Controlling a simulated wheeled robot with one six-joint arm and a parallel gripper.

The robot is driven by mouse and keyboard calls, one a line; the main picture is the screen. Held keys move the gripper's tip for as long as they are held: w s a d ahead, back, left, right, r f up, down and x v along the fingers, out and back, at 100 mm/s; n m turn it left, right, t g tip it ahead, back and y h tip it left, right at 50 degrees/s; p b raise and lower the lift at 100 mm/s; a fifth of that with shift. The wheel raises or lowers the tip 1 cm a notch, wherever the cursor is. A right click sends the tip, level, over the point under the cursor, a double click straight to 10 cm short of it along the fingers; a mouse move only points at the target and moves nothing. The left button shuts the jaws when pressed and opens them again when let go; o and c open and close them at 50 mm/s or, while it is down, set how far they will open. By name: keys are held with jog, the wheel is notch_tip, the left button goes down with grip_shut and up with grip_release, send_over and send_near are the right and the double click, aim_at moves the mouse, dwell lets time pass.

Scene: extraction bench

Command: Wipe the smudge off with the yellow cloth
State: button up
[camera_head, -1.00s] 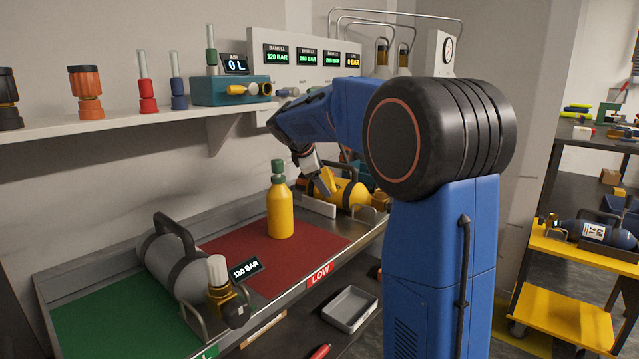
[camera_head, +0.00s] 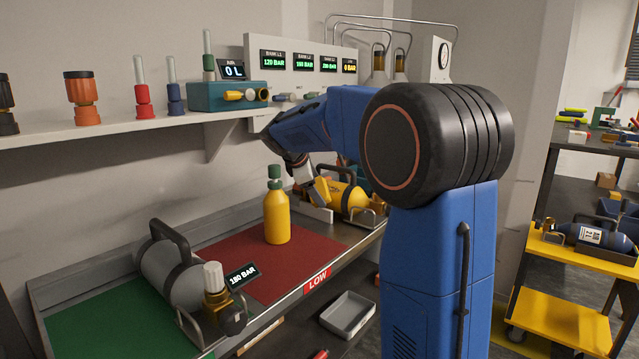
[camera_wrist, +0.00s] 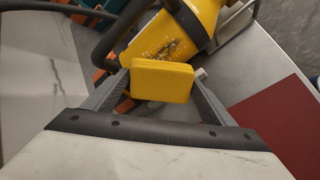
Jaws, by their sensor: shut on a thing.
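The yellow cloth (camera_wrist: 162,80) shows in the wrist view as a folded pad between the two fingers of my gripper (camera_wrist: 160,88), which is shut on it. In the head view the cloth (camera_head: 322,189) is a small yellow patch at my gripper (camera_head: 318,190). A dark, speckled smudge (camera_wrist: 172,48) is on the yellow cylinder (camera_wrist: 205,18), just beyond the cloth in the wrist view. I cannot tell whether the cloth touches the cylinder. In the head view the cylinder (camera_head: 350,197) lies in a rack at the bench's far end; the smudge is not visible there.
A yellow bottle (camera_head: 277,222) with a green top stands on the red mat (camera_head: 240,262), left of my gripper. A grey cylinder (camera_head: 170,272) lies by the green mat (camera_head: 95,325). A shelf (camera_head: 110,128) with fittings runs above. A grey tray (camera_head: 347,314) sits below.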

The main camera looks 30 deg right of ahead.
jog(key=shift+s+a+f, duration=0.1)
jog(key=shift+a+f, duration=0.1)
jog(key=shift+a, duration=0.1)
jog(key=shift+a+v, duration=0.25)
jog(key=shift+v, duration=2.7)
jog(key=shift+f, duration=0.1)
jog(key=v, duration=0.2)
jog(key=shift+a+r, duration=0.3)
jog(key=shift+a, duration=0.05)
jog(key=n, duration=0.3)
jog(key=s+d+n, duration=0.1)
jog(key=n, duration=0.2)
jog(key=s+d+n, duration=0.1)
jog(key=n, duration=0.1)
jog(key=shift+s+d+f+n, duration=0.1)
jog(key=shift+d+f+n, duration=0.15)
jog(key=shift+f+n, duration=0.15)
